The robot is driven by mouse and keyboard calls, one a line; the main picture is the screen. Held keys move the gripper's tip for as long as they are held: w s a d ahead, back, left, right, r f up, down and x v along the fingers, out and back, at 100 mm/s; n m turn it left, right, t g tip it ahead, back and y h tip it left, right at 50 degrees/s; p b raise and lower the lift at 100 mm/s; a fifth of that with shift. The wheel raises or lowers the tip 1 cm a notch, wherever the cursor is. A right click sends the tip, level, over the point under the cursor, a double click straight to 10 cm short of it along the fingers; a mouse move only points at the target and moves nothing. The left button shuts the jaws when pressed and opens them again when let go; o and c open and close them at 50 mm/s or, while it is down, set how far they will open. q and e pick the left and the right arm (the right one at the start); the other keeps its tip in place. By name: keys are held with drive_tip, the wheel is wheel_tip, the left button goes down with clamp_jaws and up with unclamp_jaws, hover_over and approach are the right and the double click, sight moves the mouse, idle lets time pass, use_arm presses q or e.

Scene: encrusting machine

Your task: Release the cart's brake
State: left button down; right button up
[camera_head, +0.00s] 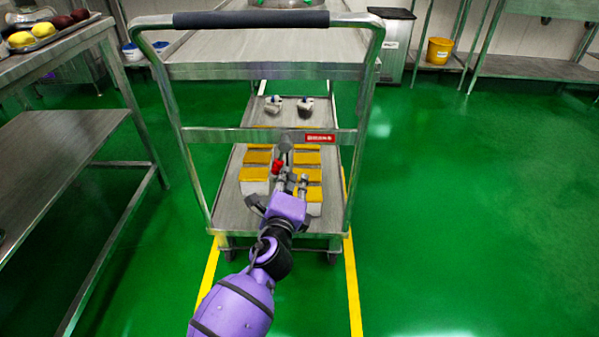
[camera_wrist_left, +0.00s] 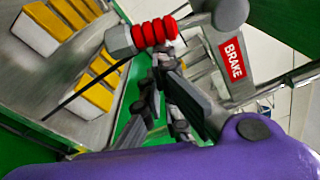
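The metal cart (camera_head: 338,215) stands ahead with its dark padded handle towards me. The red BRAKE label (camera_head: 320,138) is on its crossbar; it also shows in the left wrist view (camera_wrist_left: 232,58). The grey brake lever (camera_head: 285,143) hangs at the crossbar, and a red ribbed grip (camera_head: 277,166) shows just below it. In the left wrist view the red grip (camera_wrist_left: 155,32) lies just beyond my fingertips. My left gripper (camera_head: 291,178) looks open, with a gap between its fingers, close to the red grip. Contact cannot be told. My right gripper is not in view.
Yellow-topped white blocks (camera_head: 310,175) and two small items (camera_head: 304,104) sit on the cart's lower shelf. A steel table (camera_head: 60,150) stands on the left with a fruit tray (camera_head: 45,38). The green floor is clear on the right.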

sight(270, 174)
use_arm(q)
drive_tip(key=a+m+p, duration=0.2)
drive_tip(key=a+r+m+p, duration=0.1)
drive_tip(key=a+m+p, duration=0.1)
drive_tip(key=a+m+y+p, duration=0.1)
drive_tip(key=a+m+p, duration=0.1)
drive_tip(key=p, duration=0.1)
drive_tip(key=shift+r+m+g, duration=0.2)
drive_tip(key=shift+m+g, duration=0.1)
drive_tip(key=a+r+m+p, duration=0.1)
drive_tip(key=m+p, duration=0.1)
drive_tip(key=a+r+m+p, duration=0.1)
drive_tip(key=m+p, duration=0.1)
drive_tip(key=a+r+m+y+p, duration=0.1)
drive_tip(key=m+p, duration=0.1)
drive_tip(key=p, duration=0.1)
drive_tip(key=shift+a, duration=0.3)
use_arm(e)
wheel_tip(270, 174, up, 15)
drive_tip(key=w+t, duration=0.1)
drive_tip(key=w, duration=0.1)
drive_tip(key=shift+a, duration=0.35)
use_arm(q)
drive_tip(key=shift+f, duration=0.1)
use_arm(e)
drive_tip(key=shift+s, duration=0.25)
